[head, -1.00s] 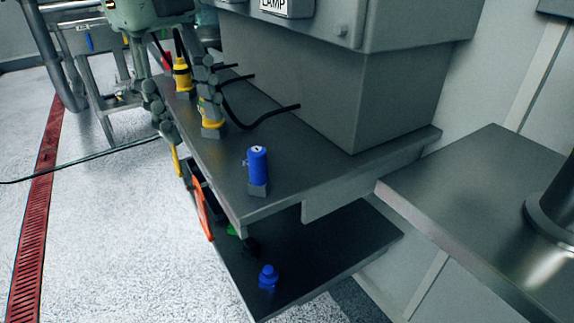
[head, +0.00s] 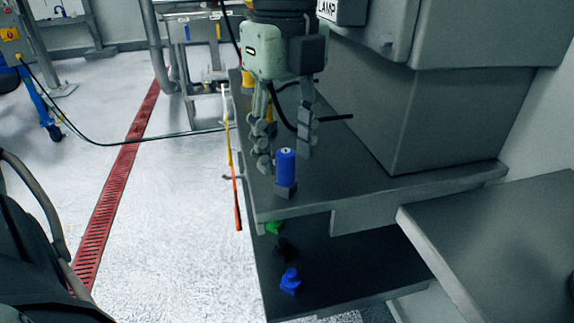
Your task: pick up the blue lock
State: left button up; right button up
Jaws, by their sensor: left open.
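A blue lock (head: 286,166) stands upright on a small grey block near the front end of the upper metal shelf (head: 340,195). My left gripper (head: 284,160) points down over this shelf with its fingers spread. One finger shows to the left of the lock and one to the right. The fingertips appear close to the lock, slightly behind it, and I cannot tell whether they touch it. A second, smaller blue item (head: 290,281) sits on the lower shelf (head: 335,265). My right gripper is not in view.
Yellow locks (head: 248,80) behind my left gripper are partly hidden. Green (head: 274,227) and black (head: 284,248) items sit on the lower shelf. A large grey cabinet (head: 450,120) stands right of the gripper. Another metal shelf (head: 500,250) is at right.

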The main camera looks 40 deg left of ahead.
pick_arm(q)
jog(key=shift+d+f, duration=0.1)
jog(key=shift+f, duration=1.3)
grip_shut()
jog(key=shift+r, duration=0.1)
jog(key=shift+r, duration=0.55)
notch_tip(320, 180, up, 3)
jog(key=shift+f, duration=0.1)
jog(key=w+a+r, duration=0.6)
jog(key=a+r, duration=0.1)
jog(key=a, duration=0.3)
